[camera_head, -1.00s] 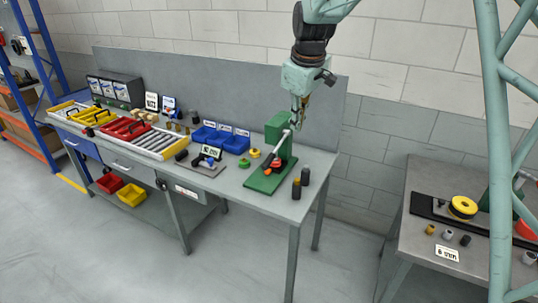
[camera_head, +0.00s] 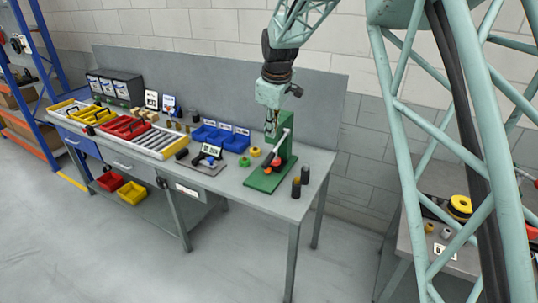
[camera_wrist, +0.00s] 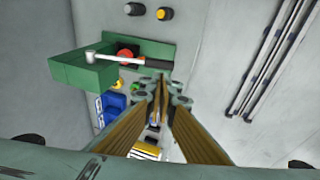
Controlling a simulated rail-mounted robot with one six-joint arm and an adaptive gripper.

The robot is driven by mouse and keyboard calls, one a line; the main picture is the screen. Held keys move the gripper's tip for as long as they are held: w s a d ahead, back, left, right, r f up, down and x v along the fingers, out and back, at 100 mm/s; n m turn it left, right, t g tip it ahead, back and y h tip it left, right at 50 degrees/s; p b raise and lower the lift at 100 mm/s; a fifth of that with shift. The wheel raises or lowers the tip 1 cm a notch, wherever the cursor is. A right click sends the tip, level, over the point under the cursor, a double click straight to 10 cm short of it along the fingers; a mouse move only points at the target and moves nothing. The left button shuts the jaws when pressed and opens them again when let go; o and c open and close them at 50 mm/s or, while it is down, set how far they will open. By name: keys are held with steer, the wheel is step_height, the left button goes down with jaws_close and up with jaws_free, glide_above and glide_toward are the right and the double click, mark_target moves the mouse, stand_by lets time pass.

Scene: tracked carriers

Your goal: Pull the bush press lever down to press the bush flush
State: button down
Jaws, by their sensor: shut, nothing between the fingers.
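The green bush press (camera_head: 268,181) stands near the right end of the long bench. My gripper (camera_head: 270,134) is beside the press's top, left of the lever in the head view. Its fingers (camera_wrist: 159,88) are shut and empty, and appear apart from the lever. The bush itself cannot be made out.
Dark cylinders (camera_head: 296,188) stand right of the press. Blue bins (camera_head: 221,137), a small fixture (camera_head: 207,160) and a yellow ring (camera_head: 255,152) lie to its left. The back panel (camera_head: 320,110) rises behind. A second bench (camera_head: 408,215) is at right.

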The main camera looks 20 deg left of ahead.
mark_target(269, 160)
steer(key=shift+f, duration=0.1)
steer(key=shift+x, duration=6.8)
steer(key=shift+w, duration=0.1)
steer(key=shift+f, duration=0.2)
steer(key=shift+f+b, duration=0.3)
steer(key=shift+f, duration=0.25)
